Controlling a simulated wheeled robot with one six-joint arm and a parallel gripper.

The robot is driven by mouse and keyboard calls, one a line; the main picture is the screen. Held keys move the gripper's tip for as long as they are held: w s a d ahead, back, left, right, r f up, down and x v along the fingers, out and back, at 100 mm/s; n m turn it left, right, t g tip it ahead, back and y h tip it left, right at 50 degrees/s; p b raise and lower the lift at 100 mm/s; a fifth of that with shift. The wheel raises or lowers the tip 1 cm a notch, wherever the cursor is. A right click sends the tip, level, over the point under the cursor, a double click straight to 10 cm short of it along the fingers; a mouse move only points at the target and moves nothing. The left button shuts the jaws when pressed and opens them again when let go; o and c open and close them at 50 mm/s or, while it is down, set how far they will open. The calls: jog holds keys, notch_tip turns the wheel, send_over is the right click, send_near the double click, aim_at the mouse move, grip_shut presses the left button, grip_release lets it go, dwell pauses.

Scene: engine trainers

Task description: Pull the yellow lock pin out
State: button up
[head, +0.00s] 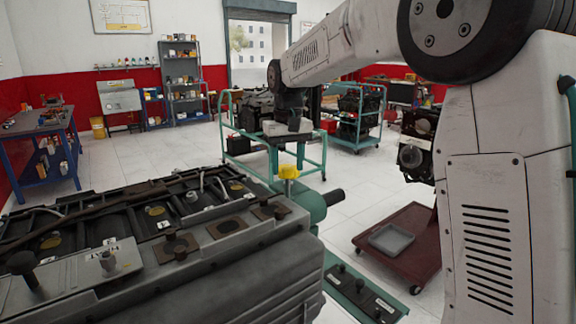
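The yellow lock pin (289,172) has a bright knob and stands upright on the teal tube of the engine stand (318,203), just right of the engine (200,262). Its lower part is hidden in the tube. My gripper (288,158) points down from the arm, directly above the knob. Its dark fingers look spread apart, with a gap between them over the pin. The knob shows below the fingers, and I see nothing held. Whether the fingertips reach down beside the knob is hard to tell at this size.
The engine fills the near left. A teal cart (236,143) stands behind my gripper. A dark red trolley (414,222) with a grey tray (391,239) is at right. The stand's teal leg (352,287) runs along the floor. Open tiled floor lies at the back left.

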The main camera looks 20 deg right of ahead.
aim_at(287, 167)
notch_tip(287, 167, up, 8)
jog(key=shift+f, duration=0.2)
dwell(0.4)
jog(key=shift+w, duration=0.1)
jog(key=s+d+f, duration=0.1)
jog(key=s+f, duration=0.3)
jog(key=s, duration=0.8)
jog(key=s+d+f+t, duration=0.1)
jog(key=s+f, duration=0.3)
jog(key=s, duration=0.9)
jog(key=s+d+f, duration=0.1)
jog(key=s+f, duration=0.3)
jog(key=s, duration=0.9)
jog(key=shift+s+d+f+m, duration=0.15)
jog(key=shift+s+m, duration=0.05)
jog(key=shift+m, duration=0.1)
